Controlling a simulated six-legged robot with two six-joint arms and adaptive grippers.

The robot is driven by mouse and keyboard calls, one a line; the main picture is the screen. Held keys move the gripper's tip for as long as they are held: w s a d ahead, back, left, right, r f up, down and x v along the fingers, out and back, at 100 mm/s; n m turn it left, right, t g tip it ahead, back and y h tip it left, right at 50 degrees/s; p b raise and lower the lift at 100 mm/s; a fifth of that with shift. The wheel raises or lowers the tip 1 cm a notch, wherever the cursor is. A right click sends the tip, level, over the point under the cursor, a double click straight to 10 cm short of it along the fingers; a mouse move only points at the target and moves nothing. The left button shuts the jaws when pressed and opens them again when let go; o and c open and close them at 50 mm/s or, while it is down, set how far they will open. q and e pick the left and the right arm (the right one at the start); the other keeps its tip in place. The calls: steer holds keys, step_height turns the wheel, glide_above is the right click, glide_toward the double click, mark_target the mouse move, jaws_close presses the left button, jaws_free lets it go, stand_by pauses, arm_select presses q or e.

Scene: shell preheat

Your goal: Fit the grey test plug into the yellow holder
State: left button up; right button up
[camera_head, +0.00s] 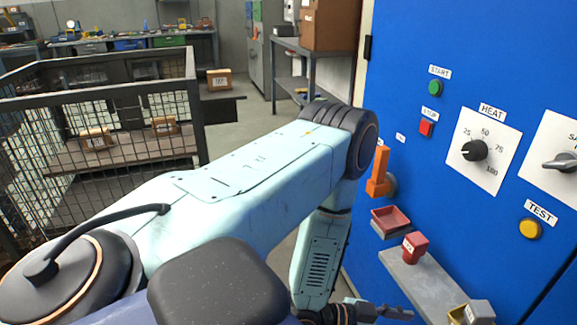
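A grey block with a pale label, which looks like the test plug (480,312), shows at the bottom right edge and is partly cut off. A yellow piece that looks like the holder (457,314) is just left of it, also cut off below. I cannot tell whether the plug is in the holder or beside it. My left arm comes in from the left and bends down. Its dark gripper (393,311) is at the bottom edge, left of the yellow holder and apart from it. Its fingers are mostly cut off. My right gripper is out of view.
A grey shelf (425,283) juts from the blue panel (440,180). An orange handle (379,173) sticks out above. A wire cage (100,130) stands at the left.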

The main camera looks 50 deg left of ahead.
arm_select(q)
steer(key=s+a+f+n+g+y, duration=0.2)
steer(key=s+f+n+g+y, duration=0.15)
steer(key=s+f, duration=0.4)
steer(key=s+a+n+g+y, duration=0.1)
steer(key=s+g, duration=0.3)
steer(key=s, duration=0.4)
steer(key=s+a+f+n+g+y, duration=0.1)
steer(key=s+a+g+y, duration=0.3)
steer(key=s, duration=0.5)
steer(key=shift+s+a+n, duration=0.25)
steer(key=shift+a+n, duration=0.05)
steer(key=shift+n, duration=0.35)
steer(key=shift+y, duration=0.25)
step_height(320, 180, up, 2)
steer(key=p, duration=0.2)
steer(key=shift+r+p, duration=0.25)
steer(key=shift+p, duration=0.1)
